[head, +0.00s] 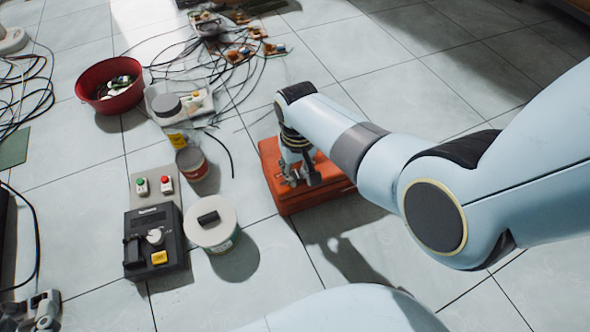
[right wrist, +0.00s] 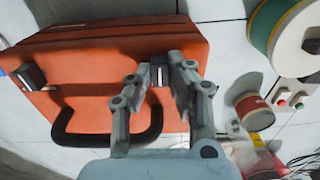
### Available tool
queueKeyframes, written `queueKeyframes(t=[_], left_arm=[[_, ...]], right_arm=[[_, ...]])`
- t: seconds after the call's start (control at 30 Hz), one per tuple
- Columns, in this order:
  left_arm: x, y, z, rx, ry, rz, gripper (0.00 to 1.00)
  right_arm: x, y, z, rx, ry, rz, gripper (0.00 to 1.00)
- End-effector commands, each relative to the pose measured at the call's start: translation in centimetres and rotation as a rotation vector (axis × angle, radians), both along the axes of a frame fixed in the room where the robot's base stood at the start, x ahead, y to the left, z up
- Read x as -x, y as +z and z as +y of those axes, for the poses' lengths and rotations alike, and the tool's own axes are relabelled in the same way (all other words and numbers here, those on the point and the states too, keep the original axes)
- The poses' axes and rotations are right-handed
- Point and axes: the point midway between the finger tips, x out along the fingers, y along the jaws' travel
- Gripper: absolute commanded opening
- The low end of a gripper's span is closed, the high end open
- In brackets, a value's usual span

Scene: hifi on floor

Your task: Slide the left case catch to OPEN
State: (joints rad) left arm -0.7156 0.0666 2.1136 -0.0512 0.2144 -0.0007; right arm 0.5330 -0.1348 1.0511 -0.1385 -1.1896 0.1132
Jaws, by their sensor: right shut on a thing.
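The orange case (head: 325,190) lies flat on the tiled floor in the head view. In the right wrist view, the case (right wrist: 110,60) shows its dark handle (right wrist: 105,135) and two catches. My right gripper (head: 298,180) is at the case's left part; in the right wrist view the gripper (right wrist: 160,82) is shut on the left catch (right wrist: 158,72), a dark block with a pale front between the fingertips. The other catch (right wrist: 32,76) is apart from the gripper. My left gripper (head: 38,312) is at the bottom left of the head view, far from the case; its jaws are unclear.
A white reel (head: 210,222), a small red-brown reel (head: 191,163) and a black control box (head: 153,240) stand left of the case. A red bowl (head: 110,85) and tangled cables (head: 235,60) lie farther back. Floor right of the case is clear.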

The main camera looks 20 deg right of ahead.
Motion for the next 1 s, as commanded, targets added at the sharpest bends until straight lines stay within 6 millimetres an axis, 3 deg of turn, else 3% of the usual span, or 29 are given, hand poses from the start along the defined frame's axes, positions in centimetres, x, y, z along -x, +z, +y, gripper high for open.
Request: queueKeyframes(t=[0.1,0.13,0.3,0.67,0.87,1.0], left_arm=[[0.0,0.0,0.0,0.000,0.000,-0.001,0.40],[0.0,0.0,0.0,0.000,0.000,-0.002,0.40],[-0.1,0.0,0.0,-0.001,0.000,-0.002,0.40],[-0.1,0.2,0.0,0.000,0.000,-0.006,0.40],[-0.1,0.1,0.0,0.000,0.000,-0.005,0.40],[-0.1,0.1,0.0,0.000,0.000,-0.005,0.40]], right_arm=[[0.0,0.0,-0.5,0.010,0.001,0.000,0.00],[0.0,0.0,-0.5,0.010,0.001,0.000,0.18],[0.0,0.0,-0.5,0.010,0.001,0.000,0.40],[0.0,0.4,-0.2,0.006,0.000,-0.001,0.40],[0.0,3.3,-0.2,0.005,-0.001,-0.003,0.40],[0.0,6.5,-0.3,0.006,-0.001,-0.005,0.40]])
